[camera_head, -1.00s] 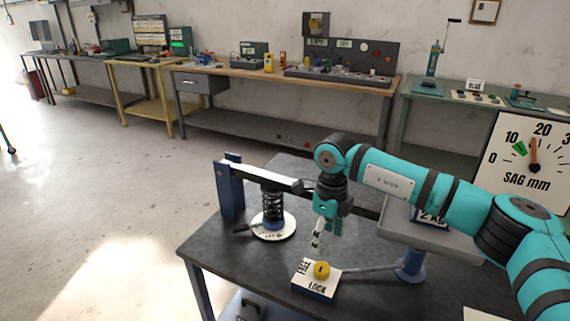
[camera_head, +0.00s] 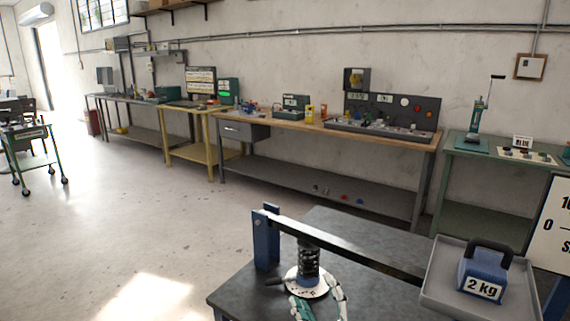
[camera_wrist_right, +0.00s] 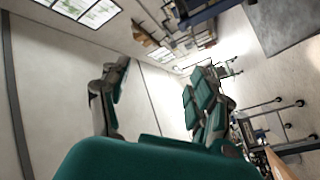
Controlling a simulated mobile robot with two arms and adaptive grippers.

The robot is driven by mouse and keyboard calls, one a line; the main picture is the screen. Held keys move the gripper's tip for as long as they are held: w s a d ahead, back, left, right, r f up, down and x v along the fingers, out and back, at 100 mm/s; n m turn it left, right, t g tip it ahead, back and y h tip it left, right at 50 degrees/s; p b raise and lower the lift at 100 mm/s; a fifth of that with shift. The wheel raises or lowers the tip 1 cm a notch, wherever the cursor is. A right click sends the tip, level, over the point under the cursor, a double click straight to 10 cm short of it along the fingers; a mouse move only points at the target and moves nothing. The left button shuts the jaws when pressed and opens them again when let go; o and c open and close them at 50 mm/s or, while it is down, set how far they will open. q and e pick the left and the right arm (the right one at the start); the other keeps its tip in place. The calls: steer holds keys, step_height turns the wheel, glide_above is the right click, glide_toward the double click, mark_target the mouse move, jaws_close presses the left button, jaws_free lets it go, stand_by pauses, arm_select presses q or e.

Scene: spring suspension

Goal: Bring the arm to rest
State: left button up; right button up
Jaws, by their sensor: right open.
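My right gripper (camera_head: 317,292) shows only by its fingertips at the bottom edge of the head view, in front of the spring's white base disc (camera_head: 298,278). Its teal fingers are apart with nothing between them. In the right wrist view the open fingers (camera_wrist_right: 160,85) have only wall between them. The rest of the right arm is out of the head view. The black coil spring (camera_head: 308,262) stands under a dark lever beam (camera_head: 350,243) that runs from a blue post (camera_head: 266,240). My left gripper is not in view.
A grey tray (camera_head: 440,290) at the right holds a blue 2 kg weight (camera_head: 483,272). A partly cut-off sag gauge (camera_head: 555,225) stands at the right edge. Workbenches line the back wall, including a wooden-topped one (camera_head: 330,128).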

steer(key=s+d+f+m+g+h, duration=0.3)
steer(key=s+d+f+m, duration=0.15)
steer(key=f, duration=0.25)
steer(key=s+d+f+m+g+h, duration=0.35)
steer(key=d+f, duration=0.25)
steer(key=f, duration=0.2)
steer(key=s+d+f+m+g, duration=0.15)
steer(key=s+f+g, duration=0.25)
steer(key=s, duration=0.6)
steer(key=s+d+f+m+g, duration=0.1)
steer(key=s+d+f+g, duration=0.3)
steer(key=s, duration=0.7)
step_height(320, 180, down, 26)
steer(key=a+g, duration=0.2)
steer(key=s+d+f, duration=0.3)
steer(key=s+f, duration=1.4)
steer(key=shift+d+g, duration=0.2)
steer(key=shift+g, duration=0.25)
